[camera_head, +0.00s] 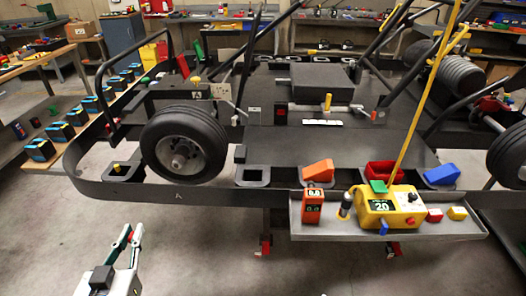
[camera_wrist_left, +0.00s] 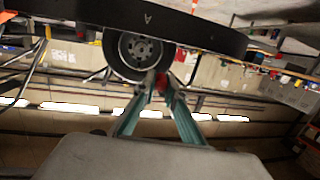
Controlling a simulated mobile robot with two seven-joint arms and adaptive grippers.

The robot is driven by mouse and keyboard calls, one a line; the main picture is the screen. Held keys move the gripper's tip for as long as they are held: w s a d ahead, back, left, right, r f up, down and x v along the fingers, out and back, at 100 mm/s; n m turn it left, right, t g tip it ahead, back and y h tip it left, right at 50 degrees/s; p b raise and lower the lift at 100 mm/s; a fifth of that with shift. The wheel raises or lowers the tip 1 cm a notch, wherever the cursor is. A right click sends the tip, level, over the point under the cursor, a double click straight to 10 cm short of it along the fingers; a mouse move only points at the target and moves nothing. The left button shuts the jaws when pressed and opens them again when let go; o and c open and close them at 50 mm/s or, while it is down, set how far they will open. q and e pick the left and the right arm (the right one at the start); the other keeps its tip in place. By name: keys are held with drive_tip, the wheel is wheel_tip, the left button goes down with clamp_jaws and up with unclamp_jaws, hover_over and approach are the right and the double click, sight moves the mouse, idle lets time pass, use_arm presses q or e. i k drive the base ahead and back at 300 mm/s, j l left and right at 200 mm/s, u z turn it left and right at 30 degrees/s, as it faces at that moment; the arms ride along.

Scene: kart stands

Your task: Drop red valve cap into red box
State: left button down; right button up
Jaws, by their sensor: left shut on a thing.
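My left gripper (camera_head: 131,231) is low at the left in the head view, in front of the kart and left of the tray. It is shut on a small red piece, which I take to be the red valve cap (camera_wrist_left: 163,80); it shows small and partly hidden between the fingertips in the left wrist view. The red box (camera_head: 383,168) stands at the back of the tray area in the head view, far to the right of my left gripper. My right gripper is not in view.
An orange box (camera_head: 317,171) and a blue box (camera_head: 441,175) flank the red box. The kart wheel (camera_head: 185,146) is behind my gripper.

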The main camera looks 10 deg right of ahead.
sight(386, 179)
drive_tip(key=l+u, duration=0.1)
drive_tip(key=l, duration=0.45)
drive_tip(key=k+l+u, duration=0.1)
drive_tip(key=l, duration=0.45)
drive_tip(key=k+l+u, duration=0.1)
drive_tip(key=l, duration=0.45)
drive_tip(key=k+l, duration=0.1)
drive_tip(key=l, duration=0.3)
drive_tip(key=k+l, duration=0.1)
drive_tip(key=l, duration=0.35)
drive_tip(key=k+l, duration=0.1)
drive_tip(key=l, duration=0.75)
drive_tip(key=k+u, duration=0.05)
